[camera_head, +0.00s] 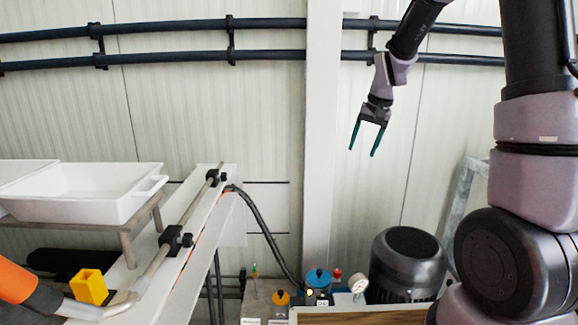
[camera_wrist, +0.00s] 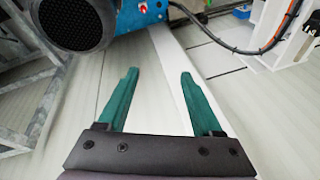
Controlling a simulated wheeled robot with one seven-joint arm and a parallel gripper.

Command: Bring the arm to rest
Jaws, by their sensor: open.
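My gripper (camera_head: 368,138) hangs in the air in the upper right of the head view, fingers pointing down. Its two green fingers are apart with nothing between them. In the wrist view my gripper (camera_wrist: 158,75) also shows open and empty, with the pale wall and floor area behind it. It touches nothing that I can see.
A dark ribbed motor (camera_head: 408,262) stands below and right of my gripper. White trays (camera_head: 85,193) sit on a stand at left, near a sloping rail with a yellow block (camera_head: 89,287). Black pipes (camera_head: 180,58) run along the wall. A metal frame (camera_wrist: 30,95) shows in the wrist view.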

